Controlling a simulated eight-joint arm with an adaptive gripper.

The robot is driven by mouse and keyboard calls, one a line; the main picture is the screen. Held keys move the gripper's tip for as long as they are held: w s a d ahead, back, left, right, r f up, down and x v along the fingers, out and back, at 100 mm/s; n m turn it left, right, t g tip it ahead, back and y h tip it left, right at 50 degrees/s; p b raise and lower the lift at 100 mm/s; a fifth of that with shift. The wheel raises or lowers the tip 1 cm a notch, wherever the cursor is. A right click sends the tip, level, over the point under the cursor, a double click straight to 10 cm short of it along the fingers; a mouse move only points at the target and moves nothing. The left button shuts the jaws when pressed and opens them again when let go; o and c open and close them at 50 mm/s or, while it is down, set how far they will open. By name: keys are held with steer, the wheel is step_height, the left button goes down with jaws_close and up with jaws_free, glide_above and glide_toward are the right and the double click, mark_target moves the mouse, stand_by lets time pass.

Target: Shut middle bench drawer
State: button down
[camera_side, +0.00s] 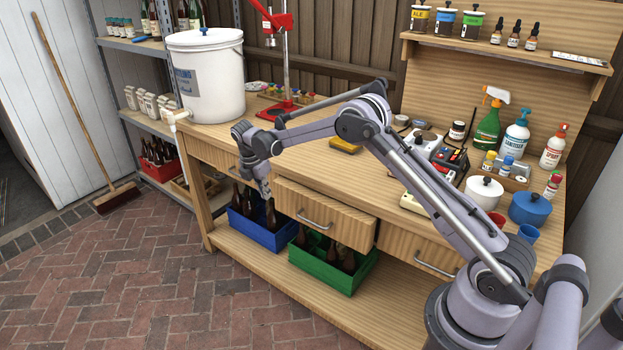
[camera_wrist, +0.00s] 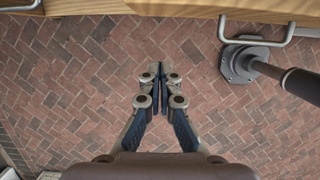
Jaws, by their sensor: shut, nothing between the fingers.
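The middle bench drawer (camera_side: 345,228) is pulled part way out, its front standing forward of the bench face. It has a silver bar handle (camera_side: 315,219). In the wrist view its front edge (camera_wrist: 200,12) and handle (camera_wrist: 257,40) show at the top right. My gripper (camera_side: 266,193) points down in front of the bench, just left of the open drawer in the side view. Its fingers (camera_wrist: 161,78) are together and empty, over the brick floor in the wrist view. I cannot tell whether it touches the drawer's side.
The right drawer (camera_side: 425,252) looks closed. A blue crate (camera_side: 262,236) and a green crate (camera_side: 322,273) of bottles stand on the lower shelf. A white bucket (camera_side: 210,85) stands on the bench's left end. The brick floor (camera_side: 130,270) in front is clear.

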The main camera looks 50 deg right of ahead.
mark_target(282, 200)
steer(key=shift+s+a+r+h, duration=0.8)
steer(key=shift+s+a+r, duration=0.25)
steer(key=shift+a+r, duration=0.55)
steer(key=shift+d+f, duration=2.05)
steer(key=shift+f, duration=0.15)
steer(key=shift+d+f, duration=2)
steer(key=shift+f, duration=0.2)
steer(key=shift+d, duration=0.1)
steer(key=shift+d, duration=2.65)
